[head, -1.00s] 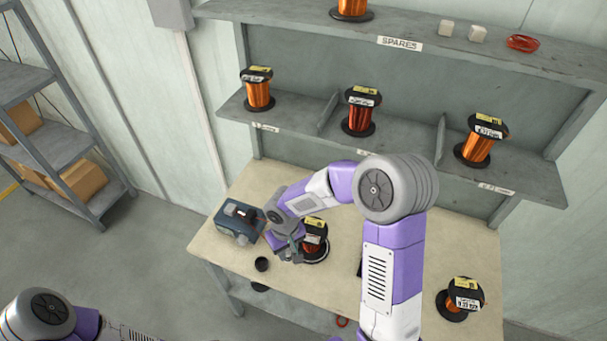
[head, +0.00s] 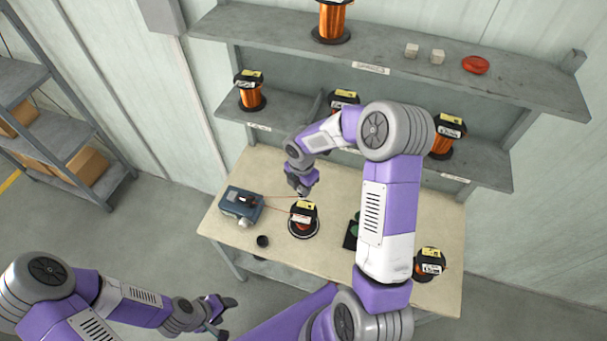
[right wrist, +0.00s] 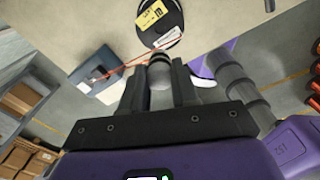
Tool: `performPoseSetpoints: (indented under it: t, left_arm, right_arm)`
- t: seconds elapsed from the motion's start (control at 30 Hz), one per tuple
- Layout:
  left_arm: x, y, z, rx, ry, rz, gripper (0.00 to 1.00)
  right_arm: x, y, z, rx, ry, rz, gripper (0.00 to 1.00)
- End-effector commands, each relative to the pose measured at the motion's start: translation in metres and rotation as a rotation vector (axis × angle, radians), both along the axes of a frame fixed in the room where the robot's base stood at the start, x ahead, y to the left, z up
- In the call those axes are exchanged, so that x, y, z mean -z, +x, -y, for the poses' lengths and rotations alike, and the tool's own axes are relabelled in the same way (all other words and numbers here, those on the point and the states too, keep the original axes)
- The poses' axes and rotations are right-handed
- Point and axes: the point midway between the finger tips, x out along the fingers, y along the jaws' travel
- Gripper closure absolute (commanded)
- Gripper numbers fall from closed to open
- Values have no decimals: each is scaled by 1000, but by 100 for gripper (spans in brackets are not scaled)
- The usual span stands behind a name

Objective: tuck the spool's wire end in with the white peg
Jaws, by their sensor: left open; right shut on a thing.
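The spool (head: 304,222), with a black flange and yellow and white labels, stands on the table; it also shows at the top of the right wrist view (right wrist: 159,22). Thin red wire (head: 280,197) stretches between the spool and the blue-grey box (head: 241,205). My right gripper (head: 302,190) is above and behind the spool. In the right wrist view it is shut on a pale, dark-banded thing, seemingly the white peg (right wrist: 160,76). The wire's very end is too small to make out. My left gripper (head: 222,312) is open and empty, in front of the table.
A small black cup (head: 262,241) stands left of the spool. A dark pad with a green round thing (head: 353,232) lies to its right, partly behind my arm. Another spool (head: 428,264) stands at the table's right. Shelves (head: 290,120) with several spools rise behind.

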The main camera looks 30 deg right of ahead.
Motion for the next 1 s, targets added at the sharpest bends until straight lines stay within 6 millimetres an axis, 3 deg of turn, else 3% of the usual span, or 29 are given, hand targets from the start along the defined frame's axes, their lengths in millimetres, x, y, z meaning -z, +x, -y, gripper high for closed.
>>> performPoseSetpoints:
  t: [0.03,0.23,0.57,1.0]
  left_arm:
    - [-8,0,0,0,0,0,41]
    - [-12,0,0,0,0,0,41]
    - [-5,0,0,0,0,0,41]
    - [45,0,0,0,0,0,41]
  right_arm:
    - [-7,0,3,-44,0,-1,95]
    - [-9,1,7,-137,-1,-1,95]
    - [16,1,7,-140,0,-3,95]
    - [75,1,7,-139,-1,-1,95]
